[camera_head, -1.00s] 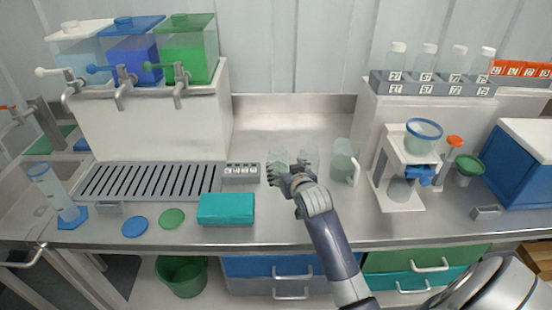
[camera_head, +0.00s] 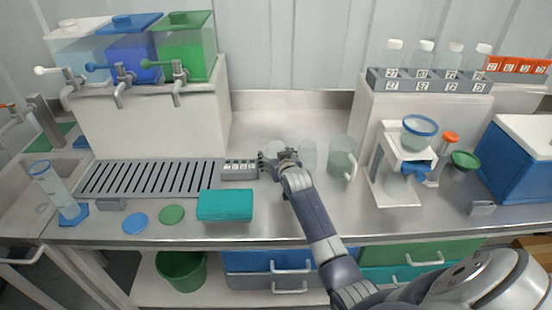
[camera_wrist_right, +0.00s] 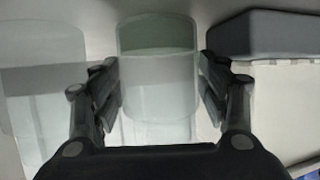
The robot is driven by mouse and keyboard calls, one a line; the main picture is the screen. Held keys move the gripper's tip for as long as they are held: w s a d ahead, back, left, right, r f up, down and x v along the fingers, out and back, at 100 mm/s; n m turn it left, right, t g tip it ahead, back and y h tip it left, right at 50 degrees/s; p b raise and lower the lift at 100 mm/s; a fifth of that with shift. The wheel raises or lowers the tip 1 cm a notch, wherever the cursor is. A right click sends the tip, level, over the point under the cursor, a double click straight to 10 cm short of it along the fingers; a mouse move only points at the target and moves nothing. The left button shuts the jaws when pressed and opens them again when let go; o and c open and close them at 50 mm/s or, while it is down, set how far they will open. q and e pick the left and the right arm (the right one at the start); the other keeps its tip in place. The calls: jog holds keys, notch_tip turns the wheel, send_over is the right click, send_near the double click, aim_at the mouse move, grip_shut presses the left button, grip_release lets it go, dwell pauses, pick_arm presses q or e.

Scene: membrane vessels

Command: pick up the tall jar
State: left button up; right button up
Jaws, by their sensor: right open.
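A clear glass jar (camera_wrist_right: 157,50) stands between the two spread fingers of my open right gripper (camera_wrist_right: 159,78) in the right wrist view. In the head view, my right gripper (camera_head: 281,158) partly hides this jar (camera_head: 275,146). A second clear jar (camera_head: 308,155) stands just right of the gripper; it is at the left in the wrist view (camera_wrist_right: 42,80). Their heights are hard to compare, so I cannot tell which is the tall one. My left gripper is not in view.
A grey numbered block (camera_head: 240,169) sits close left of the gripper. A clear handled jug (camera_head: 343,157) stands to the right. A teal box (camera_head: 225,205) lies in front on the left. A white stand (camera_head: 402,165) is farther right. The steel counter behind the jars is clear.

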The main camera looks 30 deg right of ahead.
aim_at(276, 149)
jog(key=c, duration=0.9)
pick_arm(q)
jog(key=shift+s, duration=0.55)
jog(key=shift+w, duration=0.1)
pick_arm(e)
jog(key=shift+r, duration=0.15)
jog(key=shift+r, duration=0.2)
notch_tip(276, 149, up, 3)
jog(key=shift+s+f+b, duration=0.1)
jog(key=shift+s+b, duration=0.05)
jog(key=shift+b, duration=0.3)
pick_arm(q)
notch_tip(276, 149, down, 3)
jog(key=shift+r+b, duration=0.1)
jog(key=shift+b, duration=0.8)
pick_arm(e)
jog(key=s+a, duration=0.1)
jog(key=s, duration=0.4)
jog(key=s+a+r, duration=0.1)
jog(key=s, duration=0.4)
jog(key=s+a, duration=0.1)
jog(key=s, duration=0.4)
jog(key=shift+s+a+r, duration=0.1)
jog(key=shift+a+r, duration=0.2)
jog(key=shift+a, duration=0.1)
